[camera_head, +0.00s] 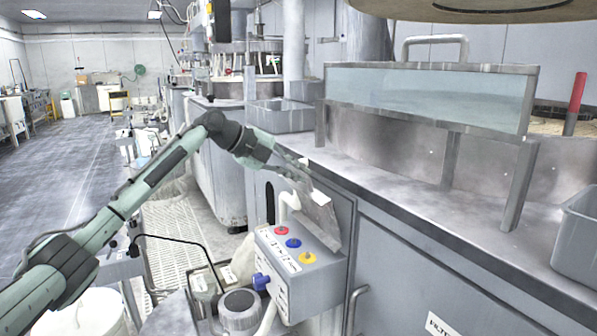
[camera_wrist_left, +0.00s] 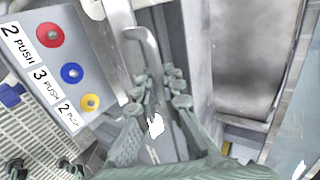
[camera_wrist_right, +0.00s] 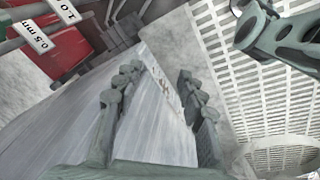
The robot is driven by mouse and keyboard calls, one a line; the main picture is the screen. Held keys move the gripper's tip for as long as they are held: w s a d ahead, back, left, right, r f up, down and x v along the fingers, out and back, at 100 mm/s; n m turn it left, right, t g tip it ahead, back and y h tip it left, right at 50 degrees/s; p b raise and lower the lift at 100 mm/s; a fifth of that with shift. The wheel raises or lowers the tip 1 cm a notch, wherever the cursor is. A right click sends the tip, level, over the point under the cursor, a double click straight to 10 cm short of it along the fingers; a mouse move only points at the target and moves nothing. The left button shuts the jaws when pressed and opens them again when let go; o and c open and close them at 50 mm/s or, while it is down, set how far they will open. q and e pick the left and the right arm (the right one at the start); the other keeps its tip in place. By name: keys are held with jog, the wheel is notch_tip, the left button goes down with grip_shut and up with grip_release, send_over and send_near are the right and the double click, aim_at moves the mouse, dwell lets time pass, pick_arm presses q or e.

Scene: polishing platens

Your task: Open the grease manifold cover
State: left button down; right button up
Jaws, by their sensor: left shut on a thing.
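The grease manifold (camera_head: 300,285) is a grey box with red, blue and yellow round fittings on its top. Its cover (camera_head: 321,222), a light grey plate, stands raised and tilted at the back of the box, leaving the fittings exposed. My left gripper (camera_head: 298,172) is at the cover's upper edge. In the left wrist view its fingers (camera_wrist_left: 158,95) close around a bent metal handle (camera_wrist_left: 153,52), with the fittings at the left. My right gripper (camera_wrist_right: 158,75) shows only in its own wrist view; its fingers are apart, with a grey surface beyond them.
A long steel counter (camera_head: 395,190) runs behind the manifold, with a grey bin (camera_head: 281,117) and a glass-fronted guard (camera_head: 430,95) on it. A cabinet door handle (camera_head: 354,308) is close at the right. A grated walkway (camera_head: 172,235) lies at the left.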

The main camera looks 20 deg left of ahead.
pick_arm(q)
jog(key=shift+d, duration=0.1)
jog(key=c, duration=1.6)
grip_release()
jog(key=v, duration=1.2)
jog(key=shift+f, duration=0.1)
